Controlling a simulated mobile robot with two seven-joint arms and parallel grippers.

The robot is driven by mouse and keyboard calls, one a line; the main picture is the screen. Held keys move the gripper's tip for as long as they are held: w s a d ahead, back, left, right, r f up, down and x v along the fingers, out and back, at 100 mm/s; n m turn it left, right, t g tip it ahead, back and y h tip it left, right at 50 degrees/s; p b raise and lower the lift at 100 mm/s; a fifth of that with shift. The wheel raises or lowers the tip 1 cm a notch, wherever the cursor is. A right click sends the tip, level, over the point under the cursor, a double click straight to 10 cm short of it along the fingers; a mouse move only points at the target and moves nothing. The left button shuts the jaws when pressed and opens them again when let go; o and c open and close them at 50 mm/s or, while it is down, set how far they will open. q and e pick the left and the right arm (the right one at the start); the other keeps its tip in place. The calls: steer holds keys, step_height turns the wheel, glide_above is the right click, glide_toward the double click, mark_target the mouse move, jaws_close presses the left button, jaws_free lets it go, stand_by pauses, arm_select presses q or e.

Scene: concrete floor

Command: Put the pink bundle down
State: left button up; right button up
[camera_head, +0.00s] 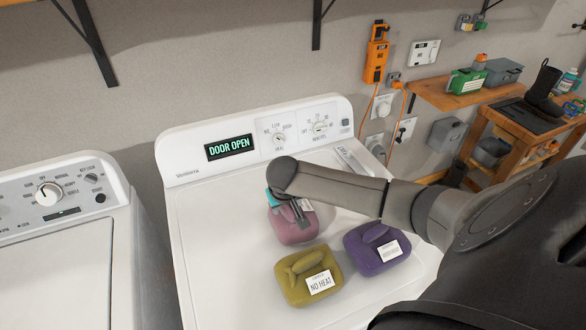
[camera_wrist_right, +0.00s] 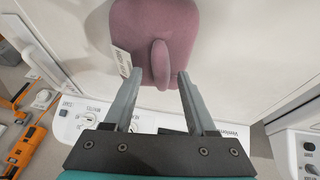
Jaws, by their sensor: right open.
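The pink bundle (camera_head: 291,226) rests on the white dryer top (camera_head: 215,262), behind an olive bundle (camera_head: 309,278) and left of a purple bundle (camera_head: 376,250). In the right wrist view the pink bundle (camera_wrist_right: 176,25) has a raised loop handle (camera_wrist_right: 160,64) and a white tag (camera_wrist_right: 121,62). My right gripper (camera_head: 297,212) is over the pink bundle, partly covering it in the head view. Its jaws (camera_wrist_right: 159,84) are open, one finger on each side of the handle's end, with gaps visible. My left gripper is not in view.
The dryer panel (camera_head: 255,137) reads DOOR OPEN. A washer (camera_head: 60,220) stands to the left. The olive bundle's tag reads NO HEAT. The dryer top's left part is clear. A wooden shelf (camera_head: 436,94) and cart stand at the right.

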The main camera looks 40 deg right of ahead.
steer(key=shift+f, duration=0.2)
steer(key=shift+c, duration=0.4)
jaws_close()
stand_by(0.9)
